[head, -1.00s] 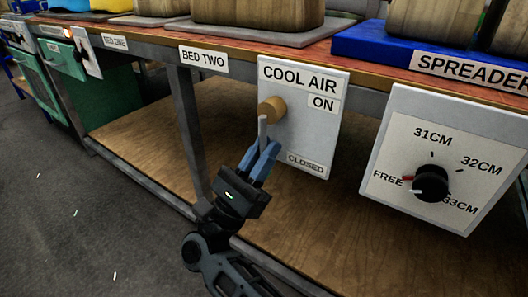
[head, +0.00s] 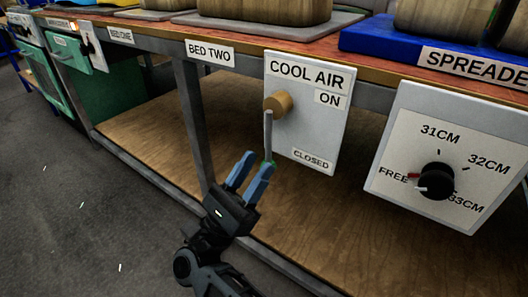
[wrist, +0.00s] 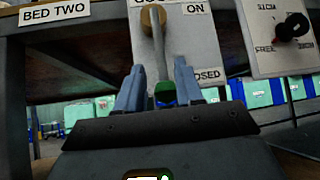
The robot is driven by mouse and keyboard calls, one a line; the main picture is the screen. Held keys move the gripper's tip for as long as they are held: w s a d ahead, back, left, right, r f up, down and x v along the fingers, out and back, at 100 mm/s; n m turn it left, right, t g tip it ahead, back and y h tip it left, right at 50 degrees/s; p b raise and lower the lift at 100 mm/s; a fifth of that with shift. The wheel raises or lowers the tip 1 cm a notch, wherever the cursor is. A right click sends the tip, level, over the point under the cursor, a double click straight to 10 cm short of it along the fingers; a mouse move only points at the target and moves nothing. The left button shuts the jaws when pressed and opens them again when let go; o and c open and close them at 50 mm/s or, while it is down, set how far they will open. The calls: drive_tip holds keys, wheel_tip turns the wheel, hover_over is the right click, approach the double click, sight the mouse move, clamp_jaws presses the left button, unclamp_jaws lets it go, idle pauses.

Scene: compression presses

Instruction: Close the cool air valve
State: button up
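The cool air valve is a white panel (head: 315,130) labelled COOL AIR, with ON at the upper right and CLOSED at the bottom. A tan round hub (head: 278,103) carries a grey lever (head: 268,135) that hangs almost straight down, with a green tip. My gripper (head: 252,170) is open below the hub, its blue fingers apart and near the lever's lower end. In the wrist view the lever (wrist: 159,55) runs down between the two fingers (wrist: 158,90), with its green end (wrist: 165,93) between them. I cannot tell whether a finger touches it.
A white dial box (head: 440,155) with a black knob is at the right. The bench edge with the BED TWO label (head: 210,53) runs above, and a table leg (head: 194,125) stands left of the gripper. The wooden lower shelf (head: 150,125) lies behind.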

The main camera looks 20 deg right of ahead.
drive_tip(key=v, duration=0.2)
drive_tip(key=shift+s+a+f, duration=0.1)
drive_tip(key=shift+a+f, duration=0.15)
drive_tip(key=s+d+f+n+t+y, duration=0.35)
drive_tip(key=s+n+y, duration=0.25)
drive_tip(key=n, duration=0.4)
drive_tip(key=s+d+f+n+t+y, duration=0.2)
drive_tip(key=s+n+t+y, duration=0.4)
drive_tip(key=n, duration=0.4)
drive_tip(key=s+d+f+n+t+y, duration=0.25)
drive_tip(key=s+n+y, duration=0.4)
drive_tip(key=n, duration=0.45)
drive_tip(key=s+d+r+n+g+y, duration=0.2)
drive_tip(key=s+d+n+g+y, duration=0.15)
drive_tip(key=s+n, duration=0.6)
drive_tip(key=s+d+r+n+g+y, duration=0.2)
drive_tip(key=s+n+g, duration=0.3)
drive_tip(key=s+n, duration=0.4)
wheel_tip(320, 180, up, 35)
drive_tip(key=p, duration=3.5)
drive_tip(key=shift+s, duration=0.5)
